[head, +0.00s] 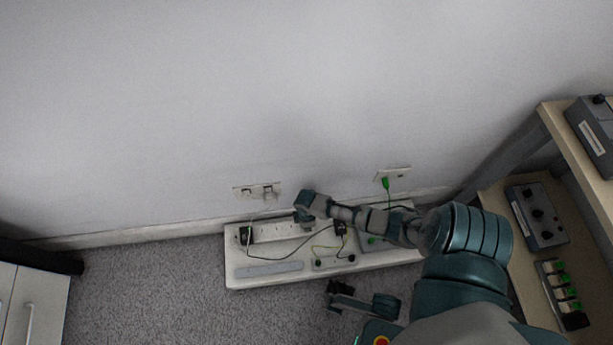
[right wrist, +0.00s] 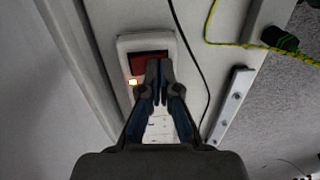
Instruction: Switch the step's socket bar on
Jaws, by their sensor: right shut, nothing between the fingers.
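The white socket bar (head: 280,232) lies along the back of the pale step (head: 240,275), by the wall. In the head view the right gripper (head: 303,213) is over the bar's right end. My left gripper (head: 334,296) is low in front of the step, its fingers apart.
Black and yellow-green cables (head: 290,257) cross the step. A small strip (head: 333,262) with plugs lies in front. Wall sockets (head: 257,190) are above, one with a green plug (head: 385,182). A shelf (head: 500,215) with grey devices stands at right, a cabinet (head: 35,300) at left.

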